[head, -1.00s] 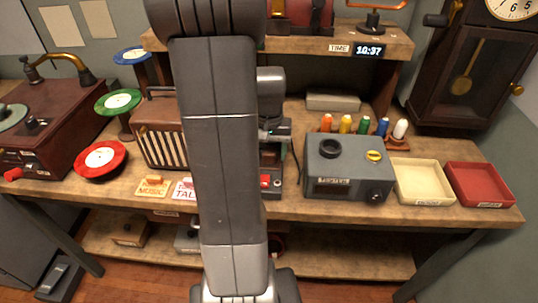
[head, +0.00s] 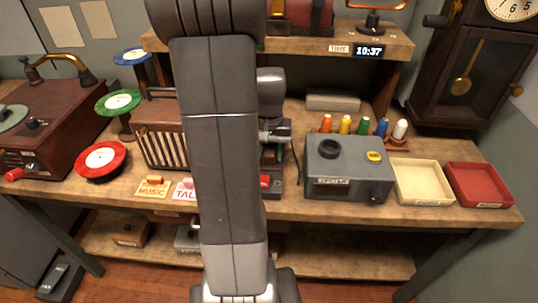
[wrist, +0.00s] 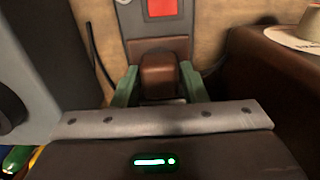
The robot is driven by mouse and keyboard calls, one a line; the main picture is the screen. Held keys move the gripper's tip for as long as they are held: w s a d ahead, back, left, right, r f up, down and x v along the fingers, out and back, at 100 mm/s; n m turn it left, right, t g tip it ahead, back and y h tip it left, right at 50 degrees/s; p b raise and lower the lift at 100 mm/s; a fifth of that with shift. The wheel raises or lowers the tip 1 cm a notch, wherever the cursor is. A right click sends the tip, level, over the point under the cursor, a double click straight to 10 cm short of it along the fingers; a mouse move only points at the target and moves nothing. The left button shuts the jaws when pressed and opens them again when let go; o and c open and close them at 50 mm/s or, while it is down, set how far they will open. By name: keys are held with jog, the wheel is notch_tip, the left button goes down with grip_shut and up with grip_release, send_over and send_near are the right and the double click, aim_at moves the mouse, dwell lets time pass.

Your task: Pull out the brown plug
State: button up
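The brown plug (wrist: 158,75) sits in the centre of the wrist view, upright against a grey panel with a red switch (wrist: 162,8). The green fingertips of my gripper (wrist: 159,83) stand on its left and right sides, very near or touching it. Whether they press on it cannot be told. In the head view my gripper (head: 274,137) is mostly behind my own arm, over the dark device on the bench, and the plug is hidden there.
A brown radio (head: 162,142) stands left of my gripper. A grey tester box (head: 345,182) stands right, with a cream tray (head: 422,199) and red tray (head: 480,203) beyond. A shelf (head: 300,43) crosses above. A dark cable (wrist: 92,45) runs left of the plug.

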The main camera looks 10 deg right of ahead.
aim_at(270, 151)
grip_shut()
jog(key=shift+r, duration=0.15)
jog(key=shift+r+p, duration=2.5)
jog(key=shift+r, duration=0.4)
